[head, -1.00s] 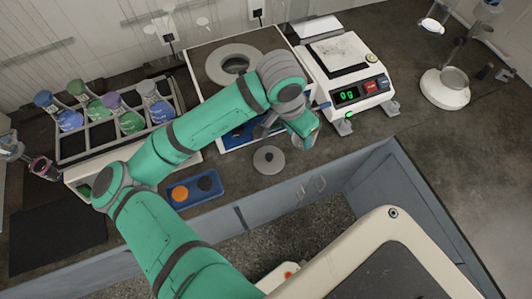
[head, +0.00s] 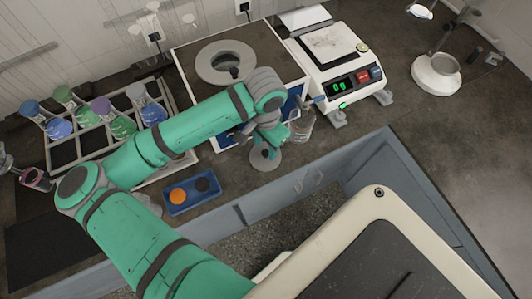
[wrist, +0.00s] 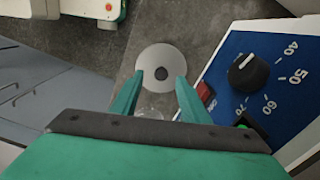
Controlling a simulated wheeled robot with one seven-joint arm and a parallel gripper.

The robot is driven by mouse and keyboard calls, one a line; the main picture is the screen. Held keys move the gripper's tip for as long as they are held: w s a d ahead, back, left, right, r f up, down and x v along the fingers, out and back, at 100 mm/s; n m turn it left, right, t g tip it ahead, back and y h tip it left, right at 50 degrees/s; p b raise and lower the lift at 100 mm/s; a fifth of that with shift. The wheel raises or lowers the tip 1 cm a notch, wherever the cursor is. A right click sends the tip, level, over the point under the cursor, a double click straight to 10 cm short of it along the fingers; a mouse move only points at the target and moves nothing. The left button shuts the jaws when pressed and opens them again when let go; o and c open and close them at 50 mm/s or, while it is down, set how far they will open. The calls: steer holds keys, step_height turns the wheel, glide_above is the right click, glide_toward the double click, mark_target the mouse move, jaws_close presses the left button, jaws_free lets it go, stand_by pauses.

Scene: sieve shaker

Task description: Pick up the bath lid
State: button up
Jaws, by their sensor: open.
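The bath lid is a round light-grey disc with a dark knob at its centre. It lies flat on the bench in front of the bath, and shows in the head view (head: 262,164) partly behind my gripper (head: 264,149). The height left between fingertips and knob is hard to tell. The bath (head: 188,62) has a ring opening on top and a blue dial panel (wrist: 262,48).
A clear glass bottle (head: 302,127) stands just right of my gripper. A balance (head: 345,83) is beyond it. A blue tray (head: 177,207) with an orange and a dark disc lies left of the lid. A flask rack (head: 92,144) is farther left. The bench's front edge is close.

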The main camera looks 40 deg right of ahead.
mark_target(265, 153)
steer(key=shift+w+f, duration=0.15)
steer(key=shift+f, duration=1.65)
jaws_close()
steer(key=shift+r, duration=0.1)
